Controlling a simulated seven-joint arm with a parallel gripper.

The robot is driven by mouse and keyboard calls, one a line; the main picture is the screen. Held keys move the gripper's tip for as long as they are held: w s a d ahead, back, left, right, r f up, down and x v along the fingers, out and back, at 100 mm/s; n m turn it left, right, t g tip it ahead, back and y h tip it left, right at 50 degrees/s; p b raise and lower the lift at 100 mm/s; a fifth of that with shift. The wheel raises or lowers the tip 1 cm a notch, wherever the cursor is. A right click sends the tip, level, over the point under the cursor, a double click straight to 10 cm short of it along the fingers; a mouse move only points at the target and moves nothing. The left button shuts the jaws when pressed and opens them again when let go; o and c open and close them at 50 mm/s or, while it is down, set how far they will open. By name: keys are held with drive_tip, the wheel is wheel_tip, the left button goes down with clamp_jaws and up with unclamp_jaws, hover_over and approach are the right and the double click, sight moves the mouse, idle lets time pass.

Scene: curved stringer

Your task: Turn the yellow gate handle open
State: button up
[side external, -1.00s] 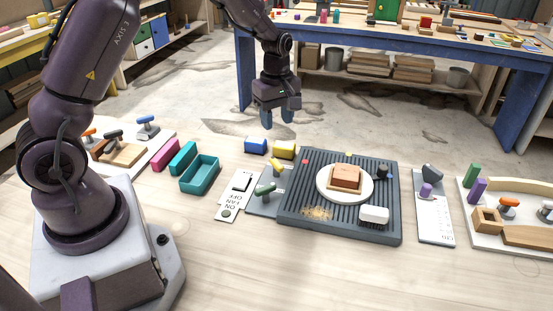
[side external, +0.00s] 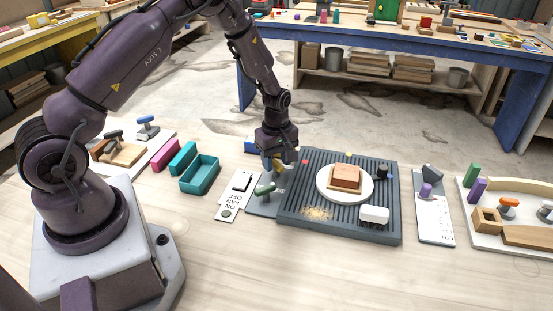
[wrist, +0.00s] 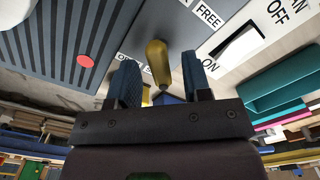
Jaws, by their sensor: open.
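The yellow gate handle (wrist: 158,62) shows in the wrist view as a rounded lever on a grey plate, beside a label reading FREE. My gripper (wrist: 161,70) is open, with one blue finger on each side of the handle. There is a visible gap on both sides; contact is not apparent. In the side view my gripper (side external: 277,166) is low over the plate (side external: 262,206) and hides most of the handle.
A ribbed grey board (side external: 345,226) with a white plate (side external: 326,193) and brown block (side external: 346,177) lies right. A switch panel (side external: 232,198) and teal tray (side external: 199,178) lie left.

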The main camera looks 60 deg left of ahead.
drive_tip(key=shift+c, duration=0.4)
clamp_jaws()
drive_tip(key=shift+m, duration=0.3)
drive_tip(key=m, duration=0.3)
drive_tip(key=shift+m, duration=0.3)
drive_tip(key=m, duration=0.4)
drive_tip(key=shift+r+m, duration=0.1)
drive_tip(key=shift+m, duration=0.2)
drive_tip(key=m, duration=0.4)
drive_tip(key=shift+m, duration=2.5)
